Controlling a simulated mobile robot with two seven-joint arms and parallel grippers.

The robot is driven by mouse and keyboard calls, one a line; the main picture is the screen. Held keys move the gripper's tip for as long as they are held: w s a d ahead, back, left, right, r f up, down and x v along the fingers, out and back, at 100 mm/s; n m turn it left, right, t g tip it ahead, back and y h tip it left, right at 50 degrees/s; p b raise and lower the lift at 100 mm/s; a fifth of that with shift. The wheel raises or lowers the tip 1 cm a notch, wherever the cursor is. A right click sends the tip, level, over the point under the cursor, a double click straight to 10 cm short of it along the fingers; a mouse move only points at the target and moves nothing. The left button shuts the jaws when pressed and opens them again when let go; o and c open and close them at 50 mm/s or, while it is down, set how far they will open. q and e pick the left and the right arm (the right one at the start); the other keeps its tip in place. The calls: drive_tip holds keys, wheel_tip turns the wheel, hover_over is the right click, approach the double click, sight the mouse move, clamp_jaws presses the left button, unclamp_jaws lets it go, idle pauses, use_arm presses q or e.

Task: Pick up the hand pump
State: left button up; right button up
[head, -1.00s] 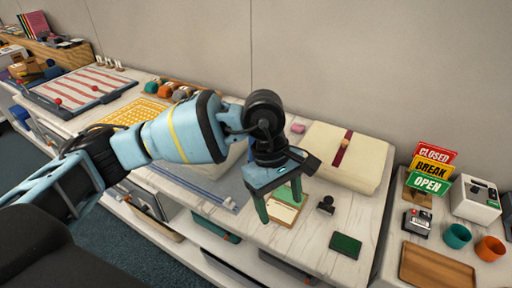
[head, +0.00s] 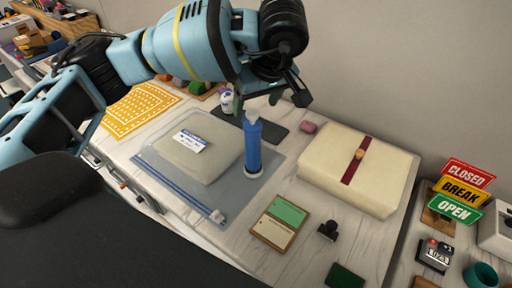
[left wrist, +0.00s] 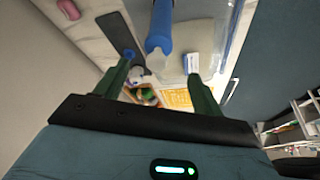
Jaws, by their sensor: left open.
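The hand pump (head: 253,146) is a blue upright cylinder with a pale top and a pale base. It stands on a clear, blue-edged bag (head: 170,172) beside a cream folded item. My left gripper (head: 256,100) is open and empty near the pump's top. My arm partly hides the fingers in the head view. In the left wrist view the pump (left wrist: 160,27) shows between and beyond the two green fingers (left wrist: 161,60). I cannot tell whether they touch it. My right gripper is not in view.
A cream bundle with a red band (head: 390,180) lies right of the pump. A green-and-cream card board (head: 280,222) and a black stamp (head: 328,230) lie in front. A dark flat strip (head: 268,130) and small pots lie behind. Stacked signs (head: 461,190) stand at right.

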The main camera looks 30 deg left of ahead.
sight(255, 114)
use_arm(q)
drive_tip(key=shift+a+f, duration=0.25)
drive_tip(key=shift+f, duration=0.4)
drive_tip(key=shift+w+x, duration=0.15)
drive_tip(key=shift+x, duration=1.45)
drive_tip(key=shift+w+x, duration=0.15)
drive_tip(key=shift+x, duration=1.45)
drive_tip(key=shift+d, duration=0.2)
drive_tip(key=shift+c, duration=0.5)
clamp_jaws()
